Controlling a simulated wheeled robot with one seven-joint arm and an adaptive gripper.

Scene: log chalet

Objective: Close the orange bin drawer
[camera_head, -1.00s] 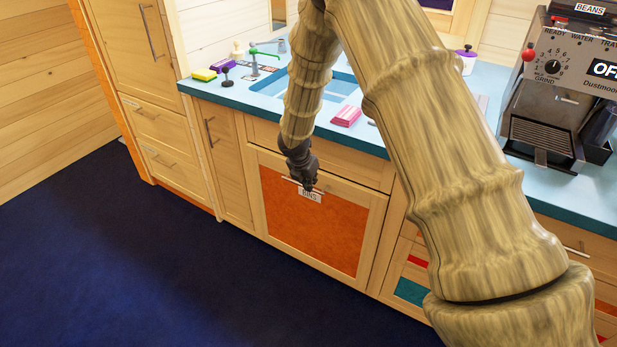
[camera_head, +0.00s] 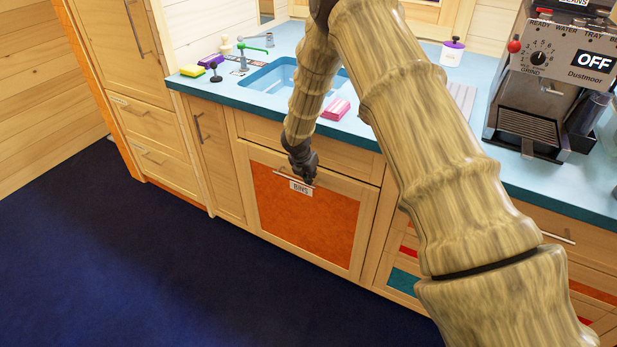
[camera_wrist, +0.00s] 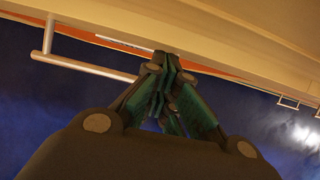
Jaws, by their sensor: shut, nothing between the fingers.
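The orange bin drawer (camera_head: 303,222) is a large front with an orange panel in a pale wood frame, below the counter. Its BINS label (camera_head: 300,188) and bar handle (camera_head: 325,187) sit near the panel's top. The front looks about level with the cabinets beside it; I cannot tell whether a small gap remains. My gripper (camera_head: 308,180) is shut and empty, at the drawer's handle. In the wrist view my gripper (camera_wrist: 168,75) has its fingertips together close to the drawer's front, beside the handle bar (camera_wrist: 85,66). Whether they touch is unclear.
The blue counter (camera_head: 225,95) with a sink (camera_head: 262,78) runs above the drawer. A pink sponge (camera_head: 335,108) lies near the counter's edge. A coffee machine (camera_head: 545,90) stands at right. The dark blue floor (camera_head: 130,250) in front is clear.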

